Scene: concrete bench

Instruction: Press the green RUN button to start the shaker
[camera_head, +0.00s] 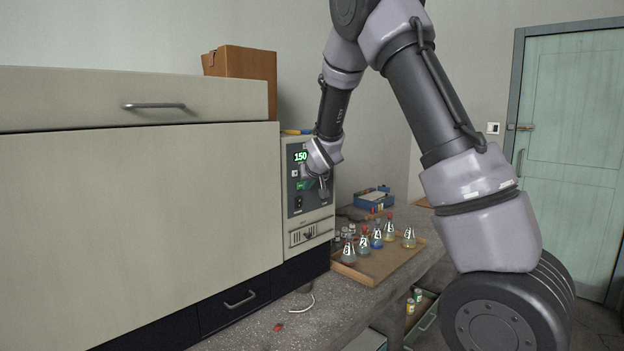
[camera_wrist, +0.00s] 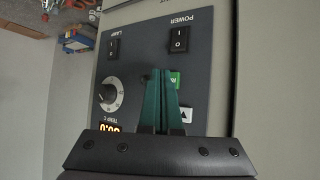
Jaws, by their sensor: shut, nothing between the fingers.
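The shaker (camera_head: 160,200) is a large beige cabinet with a dark control panel (camera_head: 296,208) at its right end. The green RUN button (camera_wrist: 175,80) shows in the wrist view, upside down, partly hidden by my fingers. In the head view a small green patch on the panel (camera_head: 302,185) seems to be it. My gripper (camera_wrist: 160,73) has its teal fingers together and empty, with the tips beside the button's left edge in the wrist view. In the head view my gripper (camera_head: 322,190) is at the panel. I cannot tell whether the tips touch it.
The panel also has a POWER switch (camera_wrist: 180,40), a LAMP switch (camera_wrist: 112,48), a knob (camera_wrist: 110,95), an arrow button (camera_wrist: 186,114) and a lit green 150 display (camera_head: 300,156). A tray (camera_head: 375,270) of flasks stands right of the shaker. A box (camera_head: 245,68) sits on top.

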